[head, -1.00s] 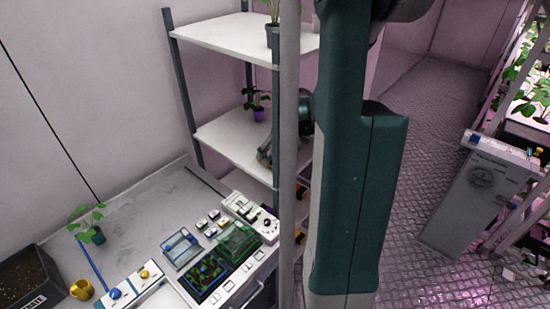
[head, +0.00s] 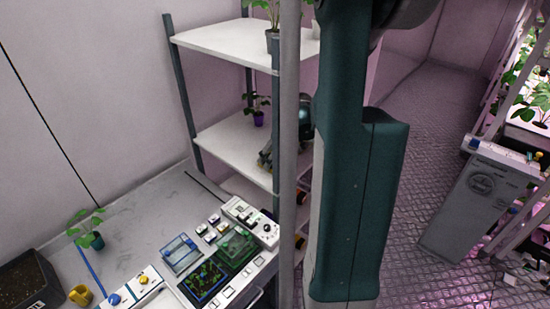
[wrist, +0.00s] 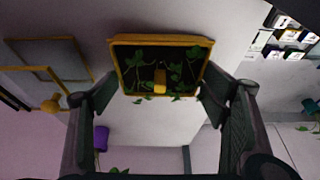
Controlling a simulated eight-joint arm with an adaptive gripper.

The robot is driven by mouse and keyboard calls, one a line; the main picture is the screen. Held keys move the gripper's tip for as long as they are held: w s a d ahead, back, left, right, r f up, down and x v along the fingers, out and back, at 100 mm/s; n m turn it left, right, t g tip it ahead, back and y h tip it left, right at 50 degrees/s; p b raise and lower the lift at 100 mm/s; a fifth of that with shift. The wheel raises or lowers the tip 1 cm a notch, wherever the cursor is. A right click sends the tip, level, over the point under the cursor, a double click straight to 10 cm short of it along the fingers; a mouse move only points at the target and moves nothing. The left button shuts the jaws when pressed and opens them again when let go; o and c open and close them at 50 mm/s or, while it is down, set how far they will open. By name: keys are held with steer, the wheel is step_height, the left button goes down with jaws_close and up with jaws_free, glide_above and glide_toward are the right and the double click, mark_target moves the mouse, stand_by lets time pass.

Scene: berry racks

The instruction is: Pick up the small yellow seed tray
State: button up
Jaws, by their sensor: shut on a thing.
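The small yellow seed tray (wrist: 160,40) shows in the wrist view, with a yellow rim, dark soil and green seedlings. My gripper (wrist: 158,85) has one finger at each side of it and is shut on it. In the head view my gripper (head: 266,157) shows small at the shelf rack, partly behind the grey post. The tray cannot be made out there.
A purple pot (head: 258,117) with a plant stands on the middle shelf (head: 225,145). The workbench at lower left holds a plant in a teal pot (head: 96,240), a yellow cup (head: 80,295), a dark soil box (head: 28,280) and a control panel.

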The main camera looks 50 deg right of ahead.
steer(key=shift+r, duration=1.2)
steer(key=s+b, duration=0.1)
steer(key=s, duration=1.7)
steer(key=shift+r, duration=0.4)
